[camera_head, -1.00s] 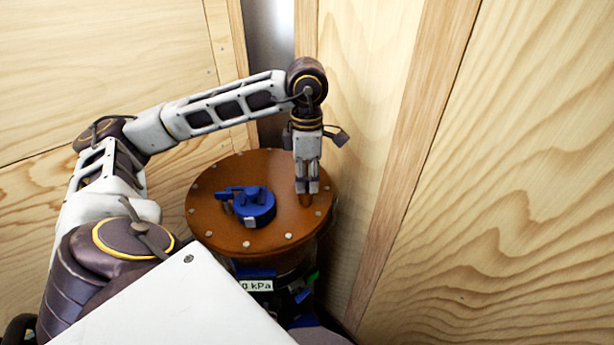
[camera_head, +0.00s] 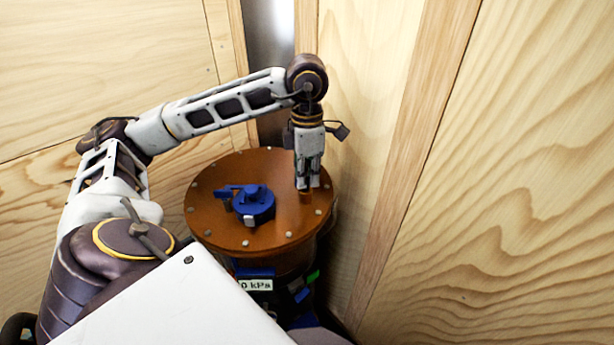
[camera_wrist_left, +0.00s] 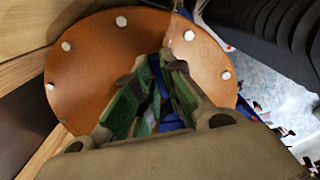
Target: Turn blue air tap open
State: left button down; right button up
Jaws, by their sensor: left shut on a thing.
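A round orange-brown lid (camera_head: 215,227) tops a drum-like vessel and carries a blue fitting (camera_head: 252,203) with a handle pointing left. In the left wrist view the gripper (camera_wrist_left: 167,58) shows green inner pads, with blue parts between and behind the fingers over the lid (camera_wrist_left: 100,60). My right gripper is not in view.
Pale bolts ring the lid. A "0 kPa" label (camera_head: 256,285), blue parts (camera_head: 301,295) and a green tab (camera_head: 313,277) are on the vessel below. Plywood walls (camera_head: 520,180) stand close on the right and behind. My white body part covers the lower middle.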

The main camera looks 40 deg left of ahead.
pick_arm(q)
jog(key=n+b, duration=0.1)
jog(key=n, duration=0.2)
jog(key=shift+n, duration=0.3)
jog(key=n, duration=0.3)
jog(key=shift+a+n, duration=0.1)
jog(key=shift+n, duration=0.2)
jog(key=n, duration=0.4)
jog(key=shift+a+n, duration=0.1)
jog(key=shift+n, duration=2.3)
jog(key=c, duration=1.5)
grip_release()
